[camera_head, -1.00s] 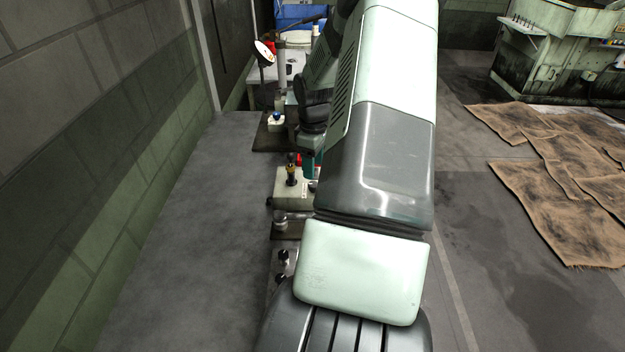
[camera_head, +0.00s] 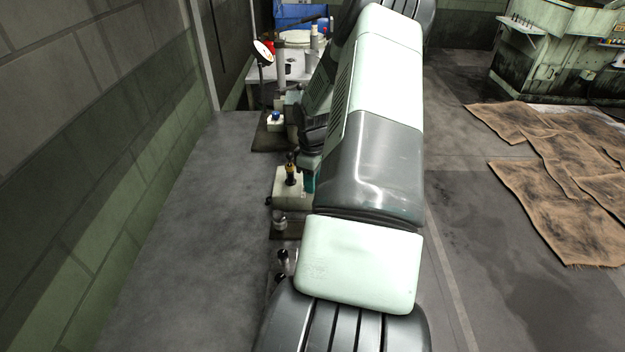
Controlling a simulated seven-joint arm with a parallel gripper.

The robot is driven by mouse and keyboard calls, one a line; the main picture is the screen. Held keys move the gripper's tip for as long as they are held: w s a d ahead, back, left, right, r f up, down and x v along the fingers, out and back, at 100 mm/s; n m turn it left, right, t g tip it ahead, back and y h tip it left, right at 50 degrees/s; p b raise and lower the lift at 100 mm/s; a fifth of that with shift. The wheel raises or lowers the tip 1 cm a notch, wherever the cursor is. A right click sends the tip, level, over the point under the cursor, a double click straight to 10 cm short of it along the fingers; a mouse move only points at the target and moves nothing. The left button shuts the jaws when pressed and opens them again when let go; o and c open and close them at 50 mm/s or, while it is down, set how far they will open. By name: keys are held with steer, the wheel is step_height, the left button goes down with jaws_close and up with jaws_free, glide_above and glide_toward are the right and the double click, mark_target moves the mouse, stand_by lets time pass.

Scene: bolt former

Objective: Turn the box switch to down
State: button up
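A cream box (camera_head: 290,201) sits low beside my arm, left of the picture's middle. My gripper (camera_head: 303,163) is at the dark end of my arm, close to the upper right of the knob. I cannot tell whether it touches the knob. Its fingers are mostly hidden by my arm and too small to read. My arm hides the box's right side.
A second box with a blue button (camera_head: 275,118) stands farther back. Behind it are a white table (camera_head: 290,70) and a round disc on a stand (camera_head: 263,52). Small black knobs (camera_head: 283,254) are nearer me. Bare floor (camera_head: 190,230) lies left; brown mats (camera_head: 555,190) lie right.

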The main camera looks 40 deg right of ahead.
steer(key=c, duration=0.3)
